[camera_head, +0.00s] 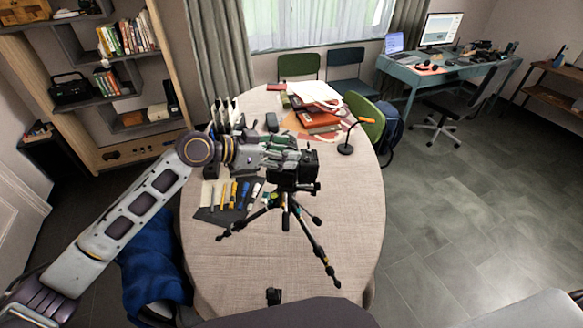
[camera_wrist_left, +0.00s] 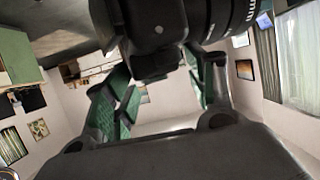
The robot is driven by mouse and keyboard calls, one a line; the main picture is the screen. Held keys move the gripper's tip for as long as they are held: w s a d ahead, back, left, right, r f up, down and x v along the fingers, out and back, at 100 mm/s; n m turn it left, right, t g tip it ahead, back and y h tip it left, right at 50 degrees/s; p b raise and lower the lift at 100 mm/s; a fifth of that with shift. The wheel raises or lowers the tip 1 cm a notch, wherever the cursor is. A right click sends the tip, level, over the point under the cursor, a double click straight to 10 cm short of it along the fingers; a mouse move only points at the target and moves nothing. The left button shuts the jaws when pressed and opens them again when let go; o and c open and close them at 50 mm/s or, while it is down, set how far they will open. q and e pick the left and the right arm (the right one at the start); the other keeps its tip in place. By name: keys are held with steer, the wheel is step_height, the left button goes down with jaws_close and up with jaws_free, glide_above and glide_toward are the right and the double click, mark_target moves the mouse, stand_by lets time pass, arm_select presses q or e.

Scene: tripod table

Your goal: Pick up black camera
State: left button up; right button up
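The black camera (camera_head: 285,179) sits on top of a black tripod (camera_head: 286,206) whose legs are spread on the table. My left gripper (camera_head: 298,158) reaches in from the left and is right at the camera, overlapping it in the head view. In the left wrist view the black camera (camera_wrist_left: 155,30), with its ribbed lens to the right, fills the top middle. The two green-padded fingers of my left gripper (camera_wrist_left: 165,80) stand apart below it. Their tips are hidden by the camera, so I cannot tell whether they grip it. My right gripper does not show.
The oval cloth-covered table (camera_head: 345,215) holds a mat with tools (camera_head: 232,198), a small desk lamp (camera_head: 346,148), and red books and papers (camera_head: 318,115). A small black object (camera_head: 273,296) lies near the front edge. The table front is otherwise mostly clear. Chairs stand around it.

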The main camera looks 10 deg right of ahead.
arm_select(q)
steer(key=shift+s+f, duration=0.15)
jaws_close()
steer(key=shift+r, duration=0.2)
steer(key=shift+r, duration=0.1)
steer(key=shift+r, duration=0.8)
step_height(320, 180, up, 8)
steer(key=b, duration=0.1)
steer(key=shift+r, duration=0.2)
